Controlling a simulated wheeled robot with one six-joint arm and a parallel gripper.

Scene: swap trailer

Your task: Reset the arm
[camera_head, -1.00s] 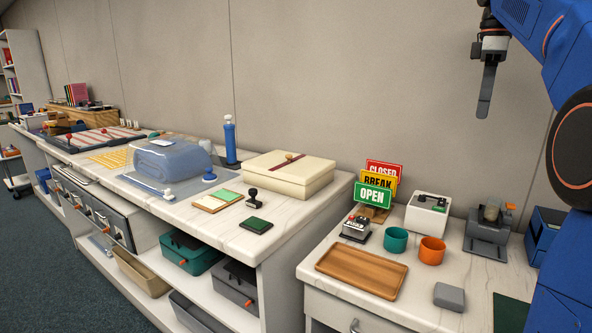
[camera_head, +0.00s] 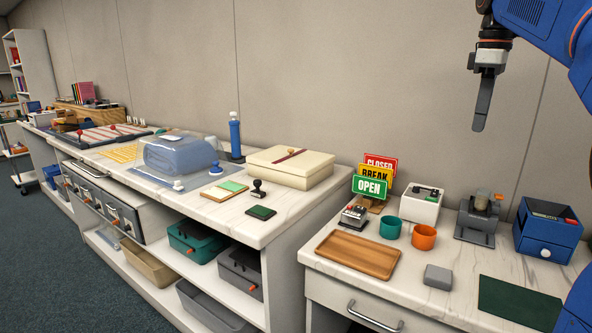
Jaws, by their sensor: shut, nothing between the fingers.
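My gripper (camera_head: 481,118) hangs at the upper right, pointing down, with its dark fingers together and nothing between them. It is in the air in front of the wall, above the right-hand counter (camera_head: 330,237), and touches nothing. My blue arm comes in from the upper right corner and runs down the right edge.
The right counter bears a wooden tray (camera_head: 357,254), teal cup (camera_head: 390,228), orange cup (camera_head: 423,236), sign stand (camera_head: 369,188), grey device (camera_head: 478,217) and blue box (camera_head: 548,229). The left counter holds a cream box (camera_head: 292,166) and blue bottle (camera_head: 235,136). The air around my gripper is clear.

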